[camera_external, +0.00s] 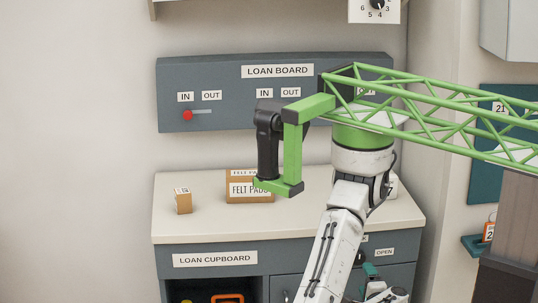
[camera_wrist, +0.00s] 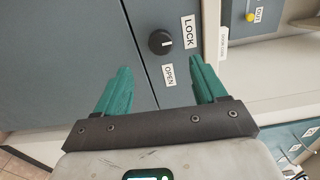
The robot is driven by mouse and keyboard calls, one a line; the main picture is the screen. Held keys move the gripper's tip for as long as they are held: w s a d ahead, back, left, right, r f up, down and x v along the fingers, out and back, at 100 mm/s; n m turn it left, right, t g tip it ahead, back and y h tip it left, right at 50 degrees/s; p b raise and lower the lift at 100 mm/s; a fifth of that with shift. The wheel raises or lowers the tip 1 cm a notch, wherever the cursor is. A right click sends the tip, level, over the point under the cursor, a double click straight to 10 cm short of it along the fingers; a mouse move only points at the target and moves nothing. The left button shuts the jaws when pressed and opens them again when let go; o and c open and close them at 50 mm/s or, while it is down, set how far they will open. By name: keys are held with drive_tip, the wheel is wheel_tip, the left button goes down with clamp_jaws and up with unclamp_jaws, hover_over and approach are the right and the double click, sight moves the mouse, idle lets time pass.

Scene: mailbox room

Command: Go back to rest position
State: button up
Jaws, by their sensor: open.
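My gripper (camera_wrist: 160,66) is open, with its two teal fingers apart and nothing between them. In the wrist view it faces a grey cupboard front with a black knob (camera_wrist: 160,42), which lies just beyond the fingertips and looks clear of them. The LOCK label (camera_wrist: 189,32) and the OPEN label (camera_wrist: 168,75) are beside the knob. In the external view my gripper (camera_external: 370,271) is low at the right of the loan cupboard (camera_external: 215,242), near its OPEN label (camera_external: 384,252). My arm hides part of the cupboard front there.
A felt pads box (camera_external: 250,189) and a small brown box (camera_external: 183,201) stand on the pale countertop (camera_external: 205,222). The loan board (camera_external: 225,75) hangs above, with a red-knobbed slider (camera_external: 188,115). A teal ledge (camera_external: 474,246) juts out at the right.

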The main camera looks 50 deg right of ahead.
drive_tip(key=w+a+f+n+g+y+p, duration=0.2)
drive_tip(key=w+a+f+n+y, duration=0.3)
drive_tip(key=n+y, duration=0.45)
drive_tip(key=w+a+f+n+g+y+p, duration=0.2)
drive_tip(key=w+a+f+n+g+y, duration=0.15)
drive_tip(key=w+n+y, duration=0.55)
drive_tip(key=n+g+h, duration=0.2)
drive_tip(key=n, duration=0.1)
drive_tip(key=w+d+r+n+g+h+p, duration=0.1)
drive_tip(key=n+g+h, duration=0.1)
drive_tip(key=w+r+n+g+h+p, duration=0.1)
drive_tip(key=n+g+h, duration=0.1)
drive_tip(key=n, duration=0.1)
drive_tip(key=shift+w+d+r+n, duration=0.15)
drive_tip(key=shift+d+r+n, duration=0.1)
drive_tip(key=shift+n, duration=0.1)
